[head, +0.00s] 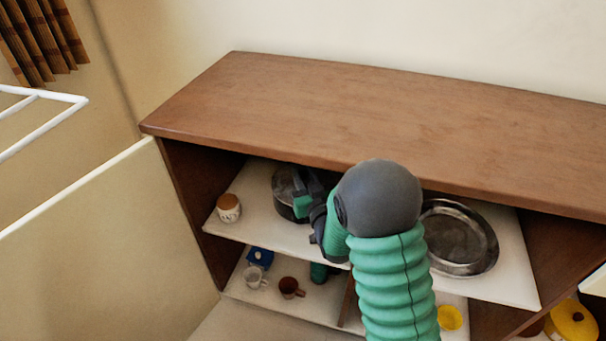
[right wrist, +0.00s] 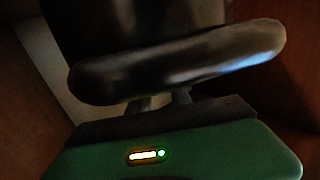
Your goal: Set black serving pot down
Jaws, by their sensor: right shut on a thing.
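The black serving pot (head: 287,190) is on or just above the white upper shelf (head: 255,220) of the wooden cabinet, towards its left side. I cannot tell whether its base touches the shelf. My right gripper (head: 303,203) reaches in under the cabinet top and is shut on the pot. In the right wrist view the pot's thick black handle (right wrist: 180,70) lies across the picture, right at my gripper. The fingertips are mostly hidden behind the handle. My arm hides the pot's right side in the head view. My left gripper is not in view.
A white-and-brown jar (head: 229,208) stands left of the pot. A round metal pan (head: 458,238) lies on the shelf to the right. Mugs (head: 290,287) and a blue item (head: 260,257) are on the shelf below. The wooden cabinet top (head: 400,120) is clear and overhangs the shelf.

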